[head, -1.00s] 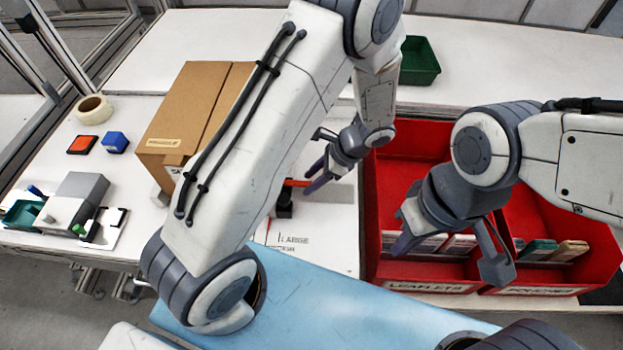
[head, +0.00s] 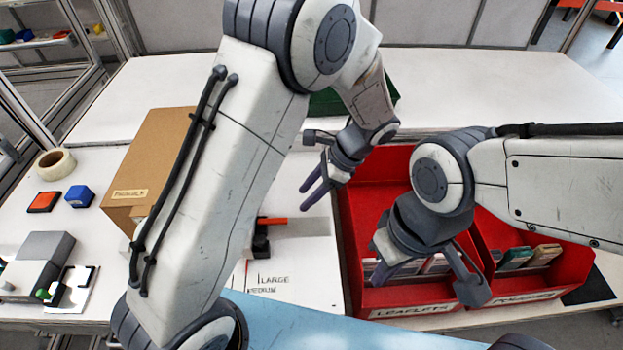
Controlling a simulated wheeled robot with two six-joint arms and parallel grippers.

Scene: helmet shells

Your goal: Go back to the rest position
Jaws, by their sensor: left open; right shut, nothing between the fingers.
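My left gripper (head: 311,191) hangs at the middle of the head view, over the white table and just left of the red bins. Its two fingers are apart with nothing between them. My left arm's large white links cross the view in front of it. My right gripper (head: 387,273) is in front of the left red bin (head: 358,210), over the leaflets end.
A second red bin (head: 578,262) holds several packets. A cardboard box (head: 150,150) is partly behind my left arm. A green tray (head: 325,103) is behind my arm links. The back table is mostly bare.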

